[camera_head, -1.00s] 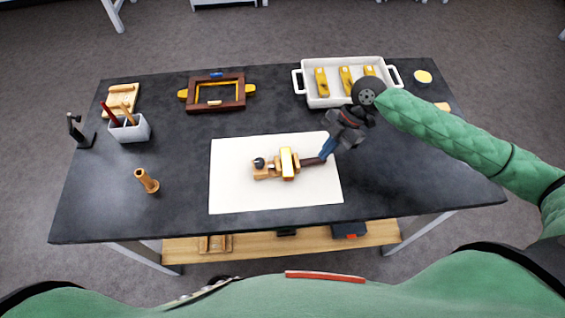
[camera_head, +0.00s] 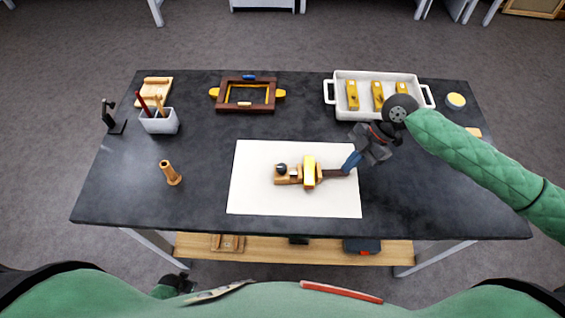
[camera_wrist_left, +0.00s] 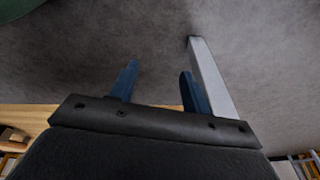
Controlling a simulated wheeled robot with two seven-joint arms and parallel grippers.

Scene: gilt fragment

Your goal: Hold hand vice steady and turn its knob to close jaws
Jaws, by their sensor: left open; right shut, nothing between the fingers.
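The hand vice (camera_head: 309,172) lies on a white mat (camera_head: 262,205) in the head view. It has a wooden and brass body, a dark round knob (camera_head: 281,168) at its left end and a dark handle to the right. My right gripper (camera_head: 350,163) is shut with nothing between its blue fingers; its tips are at the right end of the handle, and I cannot tell whether they touch it. My left gripper (camera_wrist_left: 158,88) is open and empty in the left wrist view, over the floor beside a table leg, away from the vice.
A white tray (camera_head: 330,98) with several yellow-topped blocks stands at the back right. A wooden frame (camera_head: 222,98), a cup with tools (camera_head: 160,126), a wooden peg (camera_head: 172,177) and a black stand (camera_head: 110,118) are also on the dark table (camera_head: 200,215). A lower shelf (camera_head: 300,252) holds items.

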